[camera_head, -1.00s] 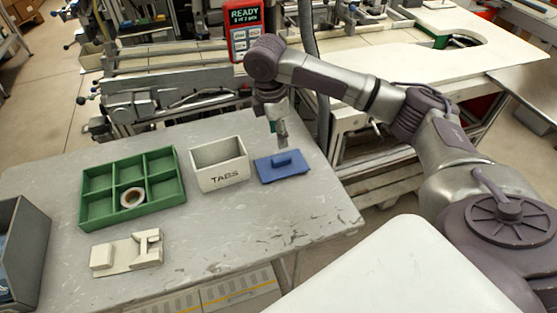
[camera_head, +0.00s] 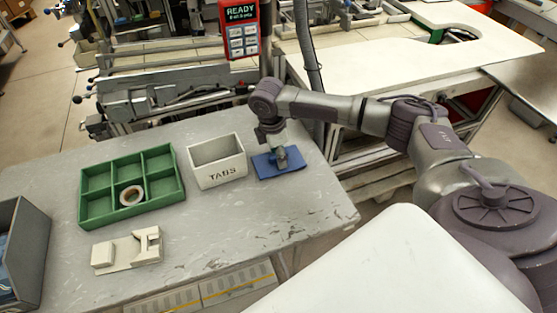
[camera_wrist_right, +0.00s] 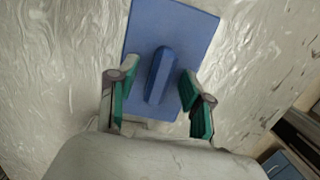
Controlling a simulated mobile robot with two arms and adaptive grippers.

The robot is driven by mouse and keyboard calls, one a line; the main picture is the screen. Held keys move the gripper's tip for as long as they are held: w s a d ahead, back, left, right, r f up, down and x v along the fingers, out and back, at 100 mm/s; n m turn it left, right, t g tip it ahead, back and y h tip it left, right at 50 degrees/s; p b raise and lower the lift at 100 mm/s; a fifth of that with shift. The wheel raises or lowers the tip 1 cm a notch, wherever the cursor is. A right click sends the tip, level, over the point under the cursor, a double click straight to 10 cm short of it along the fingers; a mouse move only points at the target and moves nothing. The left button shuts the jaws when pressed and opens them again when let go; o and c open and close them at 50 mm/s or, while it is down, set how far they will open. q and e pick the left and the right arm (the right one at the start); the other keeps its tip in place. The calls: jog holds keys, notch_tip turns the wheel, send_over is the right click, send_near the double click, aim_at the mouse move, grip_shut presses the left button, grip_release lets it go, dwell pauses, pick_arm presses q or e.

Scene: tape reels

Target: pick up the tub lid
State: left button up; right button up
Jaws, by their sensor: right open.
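The tub lid is a flat blue plate (camera_head: 294,167) with a raised bar handle, lying on the grey table to the right of the white TABS tub (camera_head: 217,162). In the right wrist view the lid (camera_wrist_right: 172,30) fills the upper middle, its handle running between my fingers. My right gripper (camera_head: 281,160) is down at the lid; in the right wrist view the gripper (camera_wrist_right: 160,90) is open, one finger on each side of the handle, with gaps showing. The fingers hide part of the lid in the head view. My left gripper is not in view.
A green divided tray (camera_head: 131,211) holds a tape reel (camera_head: 131,196) at the left. A cream fixture (camera_head: 127,252) stands in front of it, and a grey bin (camera_head: 30,250) at the far left. The table is clear in front of the lid.

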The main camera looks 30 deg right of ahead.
grip_shut()
jog(key=shift+r, duration=0.15)
